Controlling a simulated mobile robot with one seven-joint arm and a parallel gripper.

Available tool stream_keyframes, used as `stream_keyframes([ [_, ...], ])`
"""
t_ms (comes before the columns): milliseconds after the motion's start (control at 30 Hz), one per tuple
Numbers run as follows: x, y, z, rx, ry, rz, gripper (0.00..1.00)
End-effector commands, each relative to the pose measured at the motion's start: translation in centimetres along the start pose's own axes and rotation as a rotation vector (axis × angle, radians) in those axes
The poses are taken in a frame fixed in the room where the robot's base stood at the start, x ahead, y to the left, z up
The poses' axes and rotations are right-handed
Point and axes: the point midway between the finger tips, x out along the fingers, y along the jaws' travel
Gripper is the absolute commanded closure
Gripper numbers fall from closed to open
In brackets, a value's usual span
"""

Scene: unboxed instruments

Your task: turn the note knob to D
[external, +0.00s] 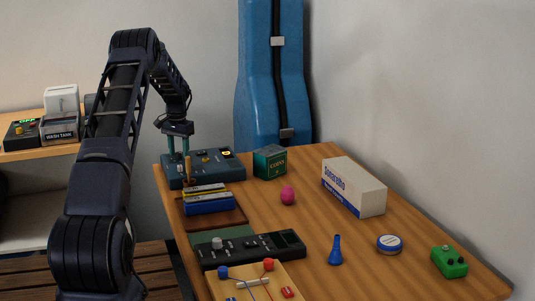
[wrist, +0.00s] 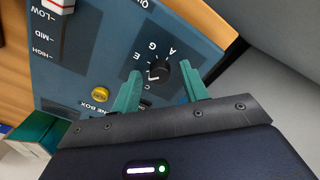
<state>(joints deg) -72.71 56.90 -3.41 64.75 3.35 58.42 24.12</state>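The note knob (wrist: 160,73) is a round black knob on a blue-grey box (wrist: 80,68), with white letters A, G, E and C readable around it. A light mark shows at its lower left, but I cannot tell which letter it points to. My gripper (wrist: 159,69) is open, its two teal fingers on either side of the knob in the wrist view. I cannot tell whether they touch it. The left finger may cover part of the lettering. In the external view the box (external: 231,171) stands at the table's far left, with my gripper (external: 179,153) pointing down over its left part.
The box also carries a yellow button (wrist: 100,94) and a LOW-MID-HIGH slider (wrist: 62,4). A green tin (external: 270,162) stands right of the box. Blue and yellow harmonica-like pieces (external: 209,205) lie in front. A blue case (external: 259,70) stands behind the table.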

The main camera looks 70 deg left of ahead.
Motion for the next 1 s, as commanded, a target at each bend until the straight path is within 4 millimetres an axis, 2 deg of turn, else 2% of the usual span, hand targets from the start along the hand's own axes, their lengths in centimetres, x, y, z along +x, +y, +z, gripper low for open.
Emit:
stream_keyframes([
  [367,-0.6,0.0,0.0,0.0,0.001,-0.001,0.55],
  [467,-1.7,0.0,-0.1,0.0,0.002,-0.001,0.55],
  [800,-7.8,0.0,-0.1,0.0,0.002,-0.001,0.55],
  [1000,-10.0,0.0,0.0,0.001,0.0,0.0,0.55],
])
